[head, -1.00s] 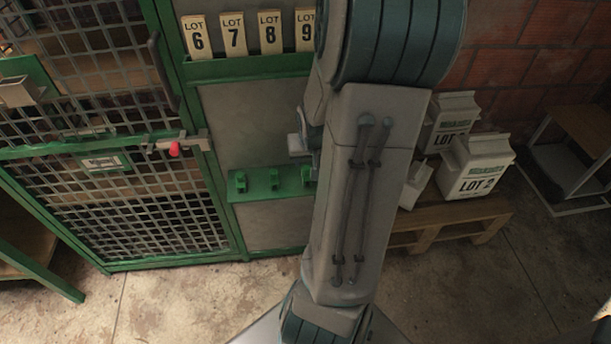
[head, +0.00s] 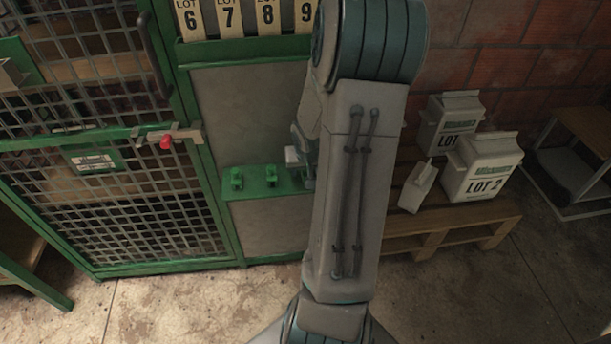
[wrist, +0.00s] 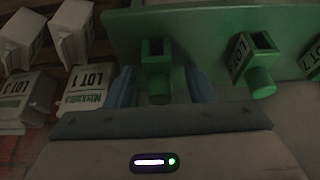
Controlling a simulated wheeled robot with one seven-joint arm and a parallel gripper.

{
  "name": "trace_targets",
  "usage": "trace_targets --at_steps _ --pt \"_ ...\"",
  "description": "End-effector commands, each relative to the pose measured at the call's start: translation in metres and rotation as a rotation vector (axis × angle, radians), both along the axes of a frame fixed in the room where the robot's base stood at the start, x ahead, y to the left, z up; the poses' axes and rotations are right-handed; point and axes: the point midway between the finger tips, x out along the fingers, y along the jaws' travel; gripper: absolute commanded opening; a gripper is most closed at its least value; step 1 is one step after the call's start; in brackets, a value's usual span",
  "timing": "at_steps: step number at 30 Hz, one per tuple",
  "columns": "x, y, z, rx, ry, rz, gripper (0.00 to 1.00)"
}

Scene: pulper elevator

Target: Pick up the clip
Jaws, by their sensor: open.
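Several green clips stand on a green ledge (head: 228,192) below the lot cards. Two of them show in the head view, the left clip (head: 237,178) and the middle clip (head: 271,175). The right end of the ledge is hidden by my arm. In the wrist view, one clip (wrist: 156,55) stands between the two blue-grey fingers of my open gripper (wrist: 161,84), with a finger on each side. I cannot tell whether they touch it. Another clip (wrist: 257,62) with a LOT label is right of the fingers, and a third (wrist: 313,60) is cut off at the edge.
A green mesh gate (head: 140,205) with a red-knobbed latch (head: 167,142) stands at the left. White lot cartons (head: 481,166) stand on a wooden pallet (head: 445,218) to the right. Lot cards (head: 228,17) stand above the ledge. The concrete floor in front is clear.

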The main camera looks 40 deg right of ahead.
Motion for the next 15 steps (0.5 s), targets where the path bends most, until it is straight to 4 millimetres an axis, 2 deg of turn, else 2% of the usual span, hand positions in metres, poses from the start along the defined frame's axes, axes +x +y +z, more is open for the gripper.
trace_targets --at_steps 7,12,15 --pt "0.0006 -0.0005 -0.0007 -0.001 -0.001 0.0 0.49" --pt "0.0004 -0.0003 -0.0007 0.0 0.0 0.0 0.02" --pt "0.0004 -0.0003 -0.0007 0.0 0.0 0.0 0.01"
